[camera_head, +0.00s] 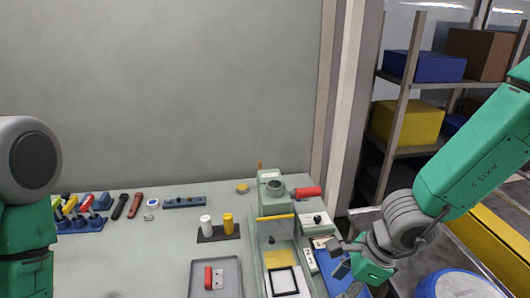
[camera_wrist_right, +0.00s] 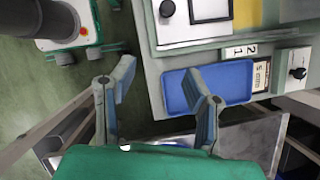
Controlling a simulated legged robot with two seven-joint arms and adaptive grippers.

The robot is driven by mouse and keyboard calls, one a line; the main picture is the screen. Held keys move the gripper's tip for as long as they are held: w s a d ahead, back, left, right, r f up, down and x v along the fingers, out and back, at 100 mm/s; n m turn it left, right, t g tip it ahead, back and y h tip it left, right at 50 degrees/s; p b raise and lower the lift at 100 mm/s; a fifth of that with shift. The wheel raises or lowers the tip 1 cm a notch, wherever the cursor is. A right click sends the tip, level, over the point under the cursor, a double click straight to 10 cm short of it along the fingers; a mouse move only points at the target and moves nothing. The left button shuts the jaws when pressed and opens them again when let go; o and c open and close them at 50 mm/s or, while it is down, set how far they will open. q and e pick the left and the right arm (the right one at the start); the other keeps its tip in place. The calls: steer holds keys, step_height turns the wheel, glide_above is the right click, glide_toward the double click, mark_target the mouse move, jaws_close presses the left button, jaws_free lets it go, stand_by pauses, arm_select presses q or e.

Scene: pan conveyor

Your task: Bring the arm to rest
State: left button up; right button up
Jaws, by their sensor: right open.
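My right arm comes in from the right in the head view. Its gripper (camera_head: 341,268) hangs over the right edge of the bench, near the blue tray (camera_head: 338,283). In the wrist view the two fingers of the right gripper (camera_wrist_right: 160,82) are spread apart with nothing between them. The blue tray (camera_wrist_right: 237,84) lies behind and right of the right-hand finger, and looks empty. Part of my left arm shows at the left edge of the head view, but its gripper is out of the picture.
The bench (camera_head: 130,262) carries a grey tray (camera_head: 201,290), white and yellow cylinders, and a device with a red handle (camera_head: 307,193). Shelving (camera_head: 398,105) with boxes stands at the right. A blue round container (camera_head: 458,284) is below my right arm.

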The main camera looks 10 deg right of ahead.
arm_select(q)
step_height(320, 180, down, 12)
steer(key=a+b, duration=0.1)
steer(key=b, duration=1)
steer(key=shift+a+f, duration=0.2)
steer(key=shift+a, duration=0.15)
arm_select(e)
steer(key=s+d+f+n+h, duration=0.2)
steer(key=s+d+f+n, duration=0.1)
steer(key=s+f+n, duration=0.6)
steer(key=s+d+f+n+h, duration=0.2)
steer(key=s+f+n, duration=0.8)
steer(key=f, duration=0.8)
steer(key=d+n, duration=0.1)
steer(key=n, duration=0.2)
steer(key=shift+d+f+g, duration=0.15)
steer(key=shift+d+g, duration=0.15)
steer(key=shift+g, duration=0.1)
arm_select(q)
steer(key=shift+d+r, duration=0.1)
steer(key=shift+d, duration=0.2)
arm_select(e)
steer(key=shift+d+f, duration=0.1)
steer(key=shift+d, duration=0.25)
arm_select(q)
steer(key=shift+a, duration=0.15)
arm_select(e)
steer(key=shift+a, duration=0.15)
